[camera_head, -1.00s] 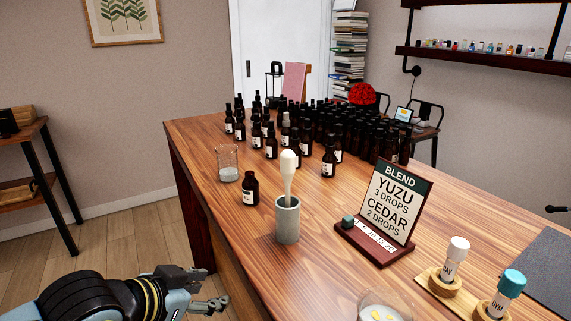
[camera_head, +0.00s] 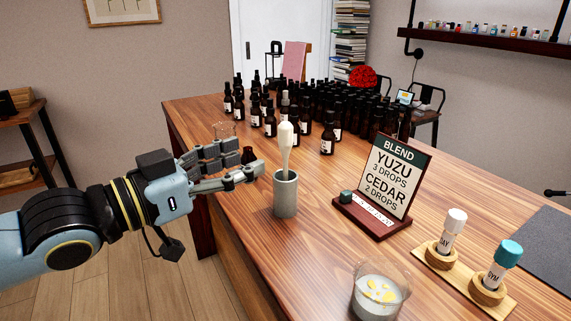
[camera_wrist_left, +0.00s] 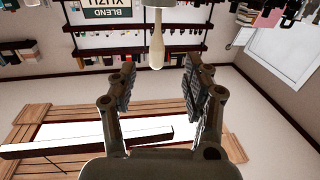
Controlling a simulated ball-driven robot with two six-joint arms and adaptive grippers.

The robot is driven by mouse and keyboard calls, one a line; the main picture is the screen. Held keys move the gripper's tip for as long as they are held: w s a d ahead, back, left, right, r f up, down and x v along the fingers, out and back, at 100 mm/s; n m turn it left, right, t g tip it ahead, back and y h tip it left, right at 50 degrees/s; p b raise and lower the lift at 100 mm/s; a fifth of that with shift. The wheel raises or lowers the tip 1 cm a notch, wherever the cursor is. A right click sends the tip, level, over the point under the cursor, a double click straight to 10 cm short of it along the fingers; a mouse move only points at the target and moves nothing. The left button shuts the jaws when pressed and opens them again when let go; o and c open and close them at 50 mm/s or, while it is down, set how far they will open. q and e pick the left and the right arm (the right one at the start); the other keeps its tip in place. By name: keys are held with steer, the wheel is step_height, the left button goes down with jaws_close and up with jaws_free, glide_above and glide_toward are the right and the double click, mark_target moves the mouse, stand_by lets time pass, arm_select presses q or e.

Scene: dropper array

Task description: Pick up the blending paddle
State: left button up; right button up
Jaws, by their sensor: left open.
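The blending paddle (camera_head: 286,146), pale with a rounded bulb-shaped top, stands upright in a grey-green cup (camera_head: 286,196) near the table's left edge. The cup hides its lower end. My left gripper (camera_head: 250,160) is open and empty, just left of the paddle with its fingers toward it. In the left wrist view, which is upside down, the paddle (camera_wrist_left: 157,46) shows between and beyond the open fingers, with a gap on both sides. I cannot see my right gripper.
Many dropper bottles (camera_head: 327,138) fill the back. The blend sign (camera_head: 392,180) is right of the cup; a glass with yellow pieces (camera_head: 380,292) is in front.

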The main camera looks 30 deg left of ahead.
mark_target(280, 144)
arm_select(q)
steer(key=b+x, duration=0.4)
steer(key=x, duration=0.1)
steer(key=b+x, duration=0.2)
steer(key=x, duration=0.1)
steer(key=shift+s+d+r, duration=0.1)
steer(key=shift+d+r, duration=0.1)
steer(key=shift+r, duration=0.05)
steer(key=shift+w+d, duration=0.2)
steer(key=shift+w, duration=0.25)
steer(key=shift+r, duration=0.1)
jaws_close()
